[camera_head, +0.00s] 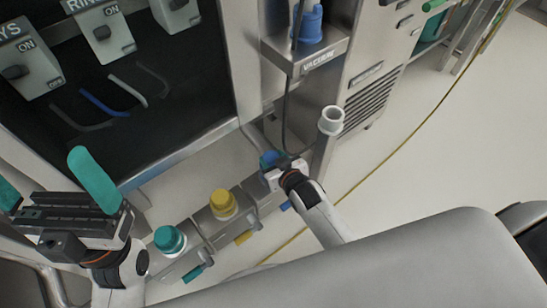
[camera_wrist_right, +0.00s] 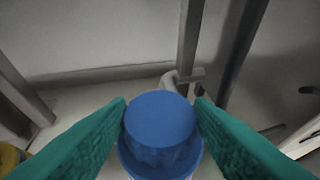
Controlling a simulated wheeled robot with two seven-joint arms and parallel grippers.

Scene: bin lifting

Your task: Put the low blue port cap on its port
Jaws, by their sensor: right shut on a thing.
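The low blue cap (camera_wrist_right: 160,125) sits between the two teal fingers of my right gripper (camera_wrist_right: 162,112), which is shut on it. In the head view my right gripper (camera_head: 272,164) is at the right end of the row of low ports, with a bit of the blue cap (camera_head: 268,157) showing. The port under the cap is hidden, so I cannot tell whether the cap is seated or held above it. My left gripper (camera_head: 52,188) is at the left, its teal fingers wide apart and empty.
A teal cap (camera_head: 170,240) and a yellow cap (camera_head: 223,203) stand on neighbouring low ports. Another blue cap (camera_head: 308,24) is on the vacuum box (camera_head: 318,55). A grey post with an open white top (camera_head: 331,120) stands right of my right gripper. A yellow cable (camera_head: 400,142) crosses the floor.

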